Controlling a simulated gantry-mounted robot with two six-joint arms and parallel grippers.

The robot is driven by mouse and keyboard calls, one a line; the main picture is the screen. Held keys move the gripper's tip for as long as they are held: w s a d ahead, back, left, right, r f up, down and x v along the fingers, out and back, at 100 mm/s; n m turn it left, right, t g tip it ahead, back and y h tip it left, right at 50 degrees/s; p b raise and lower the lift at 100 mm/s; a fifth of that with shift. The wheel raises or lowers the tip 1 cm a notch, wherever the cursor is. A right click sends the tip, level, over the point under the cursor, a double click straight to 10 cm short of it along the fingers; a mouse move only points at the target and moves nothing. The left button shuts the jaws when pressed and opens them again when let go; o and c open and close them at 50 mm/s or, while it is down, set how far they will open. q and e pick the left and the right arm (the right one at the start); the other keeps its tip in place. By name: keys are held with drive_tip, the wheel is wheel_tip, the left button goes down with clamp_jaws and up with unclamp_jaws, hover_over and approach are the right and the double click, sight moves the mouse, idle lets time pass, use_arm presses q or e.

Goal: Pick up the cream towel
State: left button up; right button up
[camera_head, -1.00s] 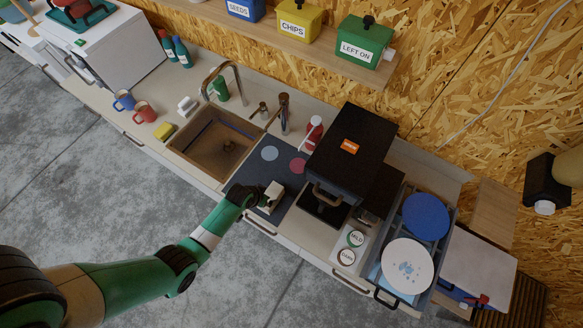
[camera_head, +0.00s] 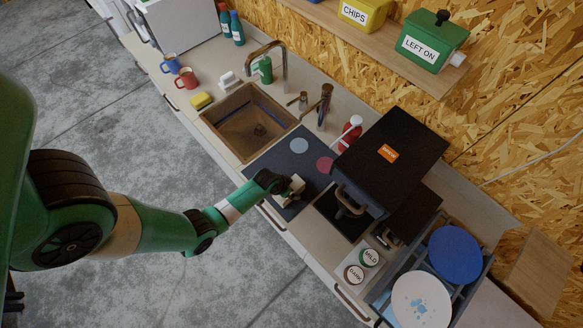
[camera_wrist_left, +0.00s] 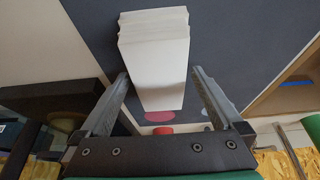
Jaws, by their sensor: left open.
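The cream towel (camera_head: 294,187) is a small folded, block-like bundle at the front of the dark mat (camera_head: 262,172) on the counter. My left gripper (camera_head: 284,186) is at the towel, and its wrist hides part of it in the head view. In the left wrist view the towel (camera_wrist_left: 155,55) shows large, with layered folds at one end, between the two grey fingers of the gripper (camera_wrist_left: 161,78). The fingers are open, with a visible gap beside the towel's lower part. My right gripper is not in view.
A sink (camera_head: 250,122) lies left of the mat. A black box-shaped appliance (camera_head: 390,160) and a red bottle (camera_head: 349,135) stand to the right and behind. A dish rack with a blue plate (camera_head: 454,255) and a white plate (camera_head: 421,300) is further right.

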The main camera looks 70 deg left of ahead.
use_arm(q)
drive_tip(key=shift+f, duration=0.25)
idle(0.5)
drive_tip(key=c, duration=1.2)
